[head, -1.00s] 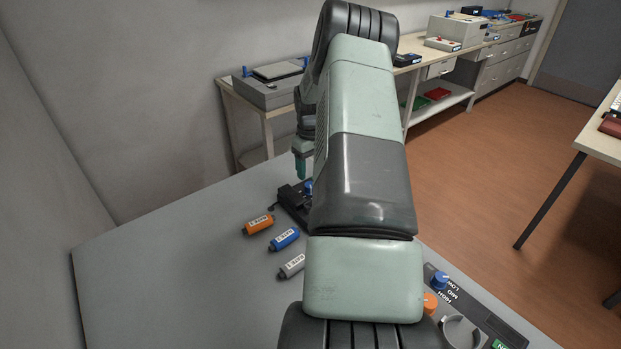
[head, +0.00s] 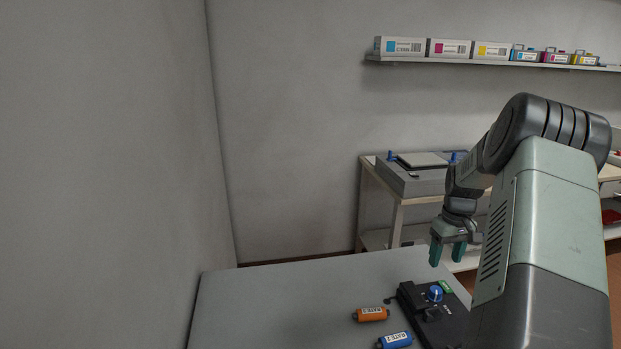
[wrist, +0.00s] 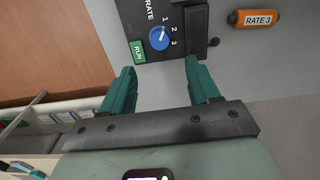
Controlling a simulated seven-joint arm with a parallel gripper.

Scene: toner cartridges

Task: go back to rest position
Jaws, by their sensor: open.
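My gripper (head: 447,250) is open and empty, hanging above the far part of the grey table (head: 270,300) in the head view. In the wrist view its two green fingers (wrist: 160,88) are spread apart with nothing between them. Ahead of them is a black device (wrist: 165,22) with a blue rate dial (wrist: 160,38) and a green RUN label (wrist: 138,52). The device also shows in the head view (head: 452,322). My gripper is apart from it.
An orange RATE 3 cartridge (head: 371,314) and a blue cartridge (head: 395,340) lie left of the device. A side bench (head: 397,200) with a grey machine (head: 410,178) stands behind. A wall shelf (head: 480,63) holds several boxes. The table's left part is clear.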

